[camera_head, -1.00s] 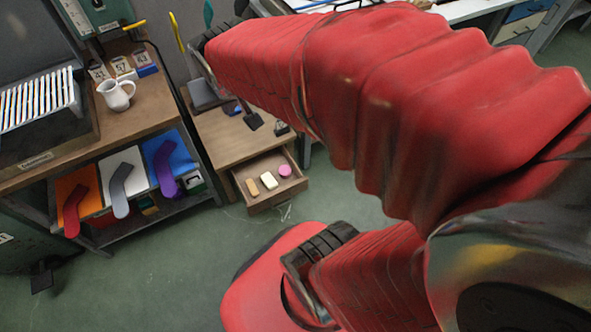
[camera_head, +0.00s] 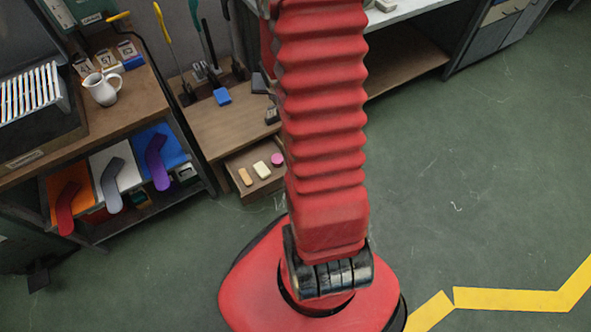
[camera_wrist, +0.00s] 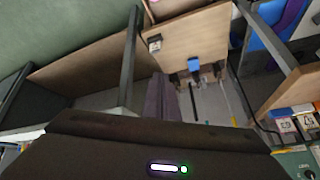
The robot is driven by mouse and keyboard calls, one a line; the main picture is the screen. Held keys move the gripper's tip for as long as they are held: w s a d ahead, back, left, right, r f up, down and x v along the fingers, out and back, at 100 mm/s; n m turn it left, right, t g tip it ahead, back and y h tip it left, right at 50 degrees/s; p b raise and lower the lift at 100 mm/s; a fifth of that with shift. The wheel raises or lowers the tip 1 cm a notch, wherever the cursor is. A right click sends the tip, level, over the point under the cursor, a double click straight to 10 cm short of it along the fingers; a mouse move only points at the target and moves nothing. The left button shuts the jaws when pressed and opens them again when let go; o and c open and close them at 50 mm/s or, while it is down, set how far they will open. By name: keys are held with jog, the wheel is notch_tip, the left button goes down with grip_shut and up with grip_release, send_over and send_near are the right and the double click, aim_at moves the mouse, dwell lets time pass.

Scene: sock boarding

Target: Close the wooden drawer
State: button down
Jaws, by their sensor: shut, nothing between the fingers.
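The wooden drawer (camera_head: 250,189) is pulled out of the front of the low wooden table (camera_head: 232,125) in the head view. In it lie an orange-tan block, a cream block and a pink round piece. My arm hides its right end. In the wrist view the tabletop (camera_wrist: 205,35) shows at the upper middle; part of what looks like the drawer (camera_wrist: 170,9) is at the top edge. My gripper (camera_wrist: 161,92) is shut and empty, above the table's back area, apart from the drawer. In the head view it is out of sight.
A blue block (camera_head: 222,97) and upright tools stand on the low table. Left of it is a workbench with a white jug (camera_head: 101,89) and bent coloured forms (camera_head: 113,186) on its lower shelf. A white-topped bench (camera_head: 425,14) stands behind.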

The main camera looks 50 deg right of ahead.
jog(key=s+d+f+m, duration=0.2)
jog(key=s+f, duration=0.1)
jog(key=f, duration=0.4)
jog(key=s+d+f+m, duration=0.1)
jog(key=s+d+f, duration=0.15)
jog(key=f, duration=0.45)
jog(key=s+d+f+m, duration=0.2)
jog(key=f, duration=0.5)
jog(key=s+a+f+m+t, duration=0.1)
jog(key=s+a+f+m, duration=0.2)
jog(key=s+f, duration=0.2)
jog(key=s+a+f+m+t+y, duration=0.1)
jog(key=s+a+f+m, duration=0.3)
jog(key=f, duration=0.8)
jog(key=shift+s+t, duration=0.7)
jog(key=shift+s, duration=0.5)
jog(key=shift+a+f, duration=0.1)
jog(key=w+r+x, duration=0.2)
jog(key=x, duration=1.1)
jog(key=shift+d, duration=0.3)
